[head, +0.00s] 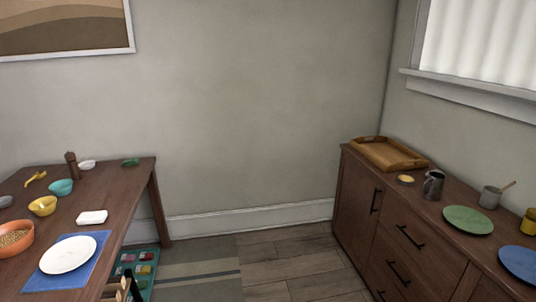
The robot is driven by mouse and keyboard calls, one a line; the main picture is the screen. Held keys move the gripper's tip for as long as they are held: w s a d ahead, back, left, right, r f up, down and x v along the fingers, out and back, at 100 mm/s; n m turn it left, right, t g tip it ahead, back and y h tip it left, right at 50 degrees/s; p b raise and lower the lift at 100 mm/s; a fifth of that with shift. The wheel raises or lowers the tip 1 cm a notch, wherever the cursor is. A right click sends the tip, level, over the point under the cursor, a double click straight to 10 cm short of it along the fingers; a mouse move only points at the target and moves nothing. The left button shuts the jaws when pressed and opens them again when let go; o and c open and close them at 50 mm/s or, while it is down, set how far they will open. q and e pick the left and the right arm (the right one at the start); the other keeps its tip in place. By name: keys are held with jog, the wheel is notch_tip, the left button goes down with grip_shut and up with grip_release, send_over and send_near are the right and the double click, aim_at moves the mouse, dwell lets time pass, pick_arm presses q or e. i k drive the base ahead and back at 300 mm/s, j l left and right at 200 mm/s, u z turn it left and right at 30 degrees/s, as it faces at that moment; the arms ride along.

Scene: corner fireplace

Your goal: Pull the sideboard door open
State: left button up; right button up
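The dark wooden sideboard (350,160) stands along the right wall in the head view. Its left door (355,205) looks closed, flush with the front. A dark vertical bar handle (376,201) sits near the door's right edge. To the right are drawers with slanting dark bar handles, an upper one (410,238) and a lower one (398,273). The right part of the sideboard runs out of the picture. Neither of my grippers shows in this view.
On the sideboard stand a wooden tray (410,162), a dark jug (433,186), a green plate (468,219) and a blue plate (520,262). A laid table (125,200) stands at the left. Bare floor (290,258) lies between table and sideboard, partly covered by a striped rug (200,272).

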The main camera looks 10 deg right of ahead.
aim_at(360, 194)
jog(key=i, duration=1.4)
jog(key=i+j+z, duration=0.1)
jog(key=i+z, duration=0.3)
jog(key=i+j+z, duration=0.2)
jog(key=i+z, duration=0.2)
jog(key=i+j+z, duration=0.95)
jog(key=j, duration=0.35)
jog(key=i+j+z, duration=0.1)
jog(key=i+j, duration=0.1)
jog(key=j, duration=0.1)
